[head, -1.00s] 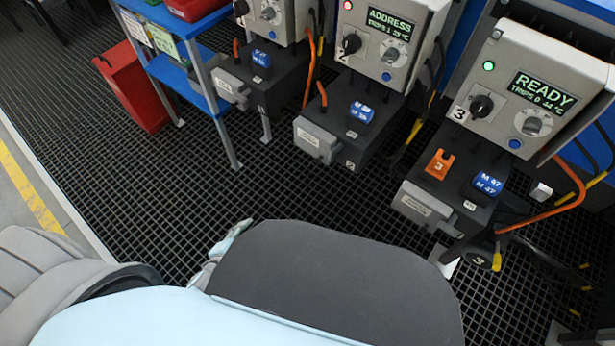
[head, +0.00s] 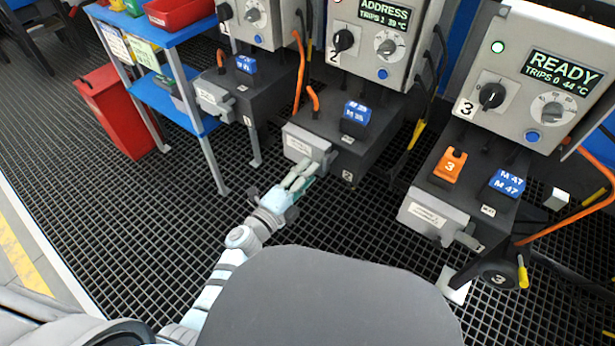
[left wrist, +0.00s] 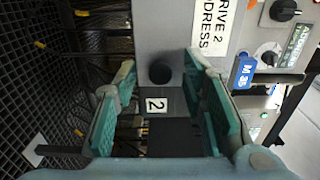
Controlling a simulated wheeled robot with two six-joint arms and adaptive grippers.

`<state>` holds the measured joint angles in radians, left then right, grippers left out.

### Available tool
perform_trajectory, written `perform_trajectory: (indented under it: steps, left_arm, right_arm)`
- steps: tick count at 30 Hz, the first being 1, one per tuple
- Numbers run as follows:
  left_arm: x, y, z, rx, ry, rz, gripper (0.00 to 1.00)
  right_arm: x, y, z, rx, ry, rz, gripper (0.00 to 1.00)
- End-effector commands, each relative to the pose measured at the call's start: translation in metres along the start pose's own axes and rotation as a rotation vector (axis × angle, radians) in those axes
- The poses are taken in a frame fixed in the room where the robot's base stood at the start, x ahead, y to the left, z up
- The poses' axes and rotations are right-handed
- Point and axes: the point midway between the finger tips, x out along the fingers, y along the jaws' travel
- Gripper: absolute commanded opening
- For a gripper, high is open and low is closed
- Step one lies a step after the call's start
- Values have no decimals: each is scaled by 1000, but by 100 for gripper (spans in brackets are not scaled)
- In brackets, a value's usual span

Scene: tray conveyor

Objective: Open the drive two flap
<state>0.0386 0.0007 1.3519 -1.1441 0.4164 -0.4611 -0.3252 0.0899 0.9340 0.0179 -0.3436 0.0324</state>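The drive two flap (head: 299,143) is a light grey plate with a white label on the front of the dark drive two box (head: 352,158). It looks shut, with a grey tab at its right end. My left gripper (head: 299,181) is just below and in front of that tab. In the left wrist view my left gripper (left wrist: 163,110) is open, its teal finger pads wide apart. The flap's label (left wrist: 212,25) lies beyond the fingers, and a dark round spot and a "2" plate show between them. I cannot tell whether a finger touches the flap. My right gripper is out of view.
The drive two panel (head: 377,45) reads "ADDRESS". The drive three panel (head: 530,75) reads "READY", with an orange tag (head: 450,166) on its box. A blue shelf (head: 165,40) and red bin (head: 117,112) stand left. Dark grating floor lies open in front.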

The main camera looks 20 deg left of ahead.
Motion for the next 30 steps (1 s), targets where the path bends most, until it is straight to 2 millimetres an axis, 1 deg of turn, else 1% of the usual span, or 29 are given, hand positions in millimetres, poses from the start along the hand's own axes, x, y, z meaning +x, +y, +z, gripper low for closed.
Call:
perform_trajectory:
  steps: [8, 11, 15, 25, 30]
  left_arm:
    - [3, 0, 0, 0, 0, 0, 38]
    - [2, 0, 0, 0, 0, 0, 24]
    - [2, 0, 0, 0, 0, 0, 1]
    - [2, -1, 0, 0, 3, 0, 0]
    - [2, -1, -4, 1, 38, 1, 0]
  right_arm:
    - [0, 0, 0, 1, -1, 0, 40]
    - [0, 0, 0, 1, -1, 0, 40]
    - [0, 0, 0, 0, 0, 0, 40]
    - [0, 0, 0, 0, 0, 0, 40]
    - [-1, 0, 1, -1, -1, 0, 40]
